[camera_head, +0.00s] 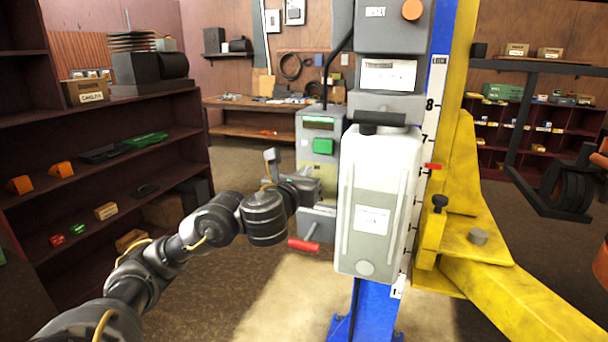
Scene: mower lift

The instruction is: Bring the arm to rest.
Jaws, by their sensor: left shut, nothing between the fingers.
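My left arm comes in from the lower left, dark grey and bent. Its gripper (303,187) is shut and empty, in front of the lower part of the grey control box (320,127) with a green button (323,146). I cannot tell whether it touches the box. A red-handled lever (304,244) sticks out below the gripper. A translucent white tank (378,200) with a black cap hangs on the post just right of the gripper. My right gripper is not in view.
The blue lift post (372,308) carries a numbered scale, a red marker (432,166) and a yellow carriage with a yellow arm (520,295) reaching lower right. Dark shelves (110,180) with small parts stand left. A black frame (520,120) hangs at right. Floor between shelves and post is clear.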

